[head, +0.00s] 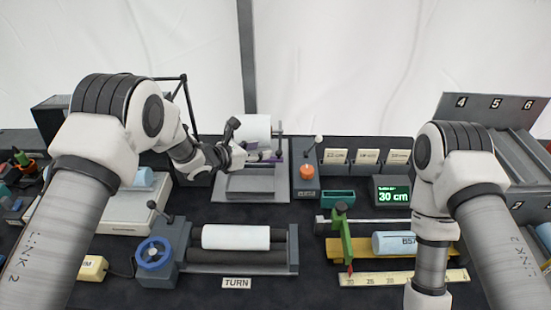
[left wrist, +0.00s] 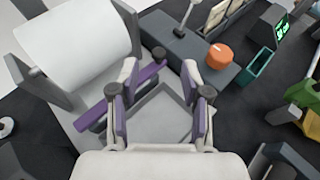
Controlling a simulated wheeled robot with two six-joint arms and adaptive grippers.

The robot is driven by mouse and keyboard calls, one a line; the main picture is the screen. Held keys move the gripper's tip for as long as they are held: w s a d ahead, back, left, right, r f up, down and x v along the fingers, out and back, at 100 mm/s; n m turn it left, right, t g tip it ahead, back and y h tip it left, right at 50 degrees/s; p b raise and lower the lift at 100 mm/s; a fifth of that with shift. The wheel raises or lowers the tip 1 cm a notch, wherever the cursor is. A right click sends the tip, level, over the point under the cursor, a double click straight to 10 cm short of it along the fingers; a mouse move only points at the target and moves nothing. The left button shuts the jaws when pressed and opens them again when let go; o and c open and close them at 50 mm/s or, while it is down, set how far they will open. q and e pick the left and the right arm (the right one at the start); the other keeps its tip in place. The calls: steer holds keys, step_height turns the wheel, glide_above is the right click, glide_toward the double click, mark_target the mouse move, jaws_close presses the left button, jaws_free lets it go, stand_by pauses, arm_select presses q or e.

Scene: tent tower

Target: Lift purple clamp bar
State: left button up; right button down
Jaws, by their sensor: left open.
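The purple clamp bar (left wrist: 149,74) lies slantwise in front of the paper roll in the left wrist view. Its right end shows between the fingertips of my left gripper (left wrist: 160,80), and the left finger hides part of its middle. A bit of the bar (head: 270,158) also shows in the head view, beside my left gripper (head: 250,154). The left gripper is open, its fingers spread on a light grey plate behind them. I cannot tell whether a finger touches the bar. My right arm comes in from the right, but its gripper is out of view.
A large white roll (head: 253,129) stands behind the bar on a grey stand. An orange knob (head: 306,170) on a box is just to the right. A roller unit with a blue handwheel (head: 155,253) is in front. A green display (head: 391,190) stands further right.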

mark_target(278, 152)
arm_select(q)
steer(key=w+d+f+p, duration=0.1)
steer(key=w+d+f, duration=0.3)
steer(key=f, duration=0.1)
steer(key=shift+w+d, duration=0.3)
steer(key=shift+d, duration=0.05)
steer(key=shift+w+d+f, duration=0.2)
steer(key=shift+w+f, duration=0.05)
steer(key=shift+w, duration=0.15)
steer(key=shift+s, duration=0.1)
jaws_close()
